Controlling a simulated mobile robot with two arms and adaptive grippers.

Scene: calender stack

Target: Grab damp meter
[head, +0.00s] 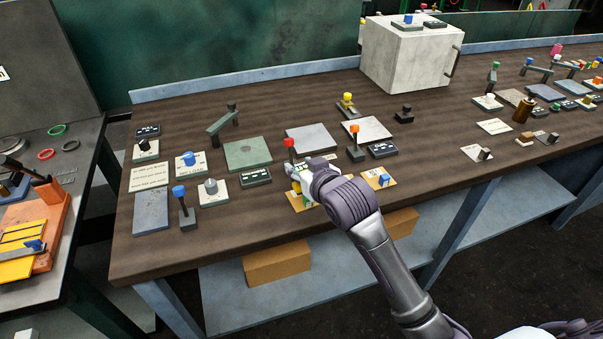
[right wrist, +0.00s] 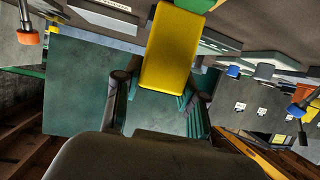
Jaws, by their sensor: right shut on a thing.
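My right gripper (head: 303,174) reaches over the front part of the wooden bench and hides much of what lies under it. In the right wrist view my right gripper (right wrist: 160,92) has its two fingers on either side of a yellow block with a green end (right wrist: 176,48), which I take for the damp meter. The fingers are shut on it. In the head view only small bits of it show beside the gripper, so its height over the bench cannot be told. My left gripper is not in view.
A blue-topped lever (head: 181,206) is to the left. A white box (head: 408,55) stands at the back. Bare bench (head: 430,165) shows to the right.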

